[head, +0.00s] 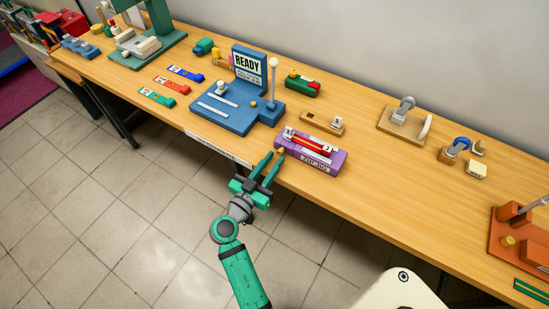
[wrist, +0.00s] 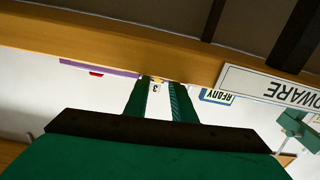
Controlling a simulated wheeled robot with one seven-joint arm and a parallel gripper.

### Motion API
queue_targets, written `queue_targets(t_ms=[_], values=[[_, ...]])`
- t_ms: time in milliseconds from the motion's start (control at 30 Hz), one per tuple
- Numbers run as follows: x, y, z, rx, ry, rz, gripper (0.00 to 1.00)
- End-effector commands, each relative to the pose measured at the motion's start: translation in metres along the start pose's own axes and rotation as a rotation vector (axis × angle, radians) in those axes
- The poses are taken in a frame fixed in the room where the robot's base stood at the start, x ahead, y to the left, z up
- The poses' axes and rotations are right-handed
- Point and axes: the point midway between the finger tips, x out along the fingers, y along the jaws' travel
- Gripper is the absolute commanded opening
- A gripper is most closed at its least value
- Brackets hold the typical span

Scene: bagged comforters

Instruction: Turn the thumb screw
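A purple block (head: 310,155) with a red bar across its top and a printed label sits at the table's front edge. A small yellow knob, which looks like the thumb screw (head: 282,150), is at the block's left end. My green gripper (head: 274,157) is at the table's front edge, just short of the knob, with its two fingers apart. In the wrist view, which appears upside down, the yellow knob (wrist: 158,79) shows between the open fingertips (wrist: 160,84). I cannot tell whether a finger touches it. The purple block (wrist: 95,67) shows beside the fingers.
A blue fixture with a READY sign (head: 237,105) stands left of the purple block. A wooden block (head: 323,124) and a green-red piece (head: 302,84) lie behind. Open floor lies in front of the table.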

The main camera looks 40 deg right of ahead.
Motion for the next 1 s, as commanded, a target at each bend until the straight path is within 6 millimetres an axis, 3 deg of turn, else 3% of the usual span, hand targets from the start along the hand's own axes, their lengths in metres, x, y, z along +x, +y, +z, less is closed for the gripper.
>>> queue_targets(t_ms=[300, 500, 900, 967, 1000], values=[[-0.059, 0.0, 0.0, -0.001, -0.001, -0.002, 0.23], [-0.085, -0.002, 0.0, 0.0, 0.0, -0.006, 0.23], [-0.092, -0.001, 0.0, 0.0, 0.001, -0.003, 0.23], [-0.092, -0.001, 0.0, 0.0, 0.001, -0.003, 0.34], [-0.092, -0.001, -0.001, 0.0, 0.001, -0.003, 0.34]])
